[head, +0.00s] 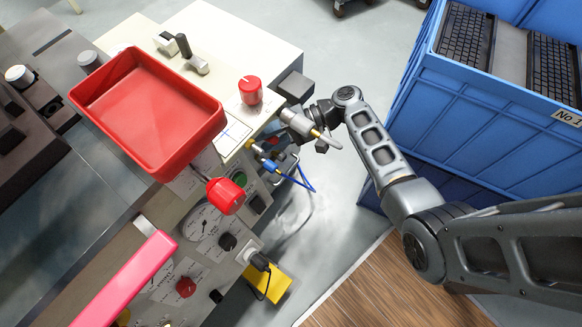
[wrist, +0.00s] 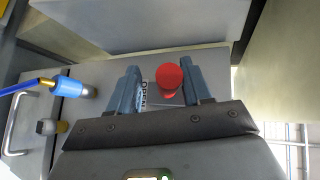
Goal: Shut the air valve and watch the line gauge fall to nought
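In the wrist view, a red knob (wrist: 169,77) shows between the two fingers of my gripper (wrist: 160,68), beside a label reading "OPEN". The fingers are spread, and I cannot tell whether they touch the knob. In the head view, my gripper (head: 303,125) is beside the right edge of the machine, its fingers hard to make out. Red knobs show there on the cream top (head: 250,90) and at the front (head: 226,195); I cannot tell which matches the wrist view. A round white dial (head: 203,224) is partly hidden, its reading too small.
A blue hose runs from a fitting (head: 268,165) near my gripper; the fitting also shows in the wrist view (wrist: 72,87). A red tray (head: 148,160) stands on the machine. Blue crates (head: 470,125) with keyboards stand at right. Open floor lies between.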

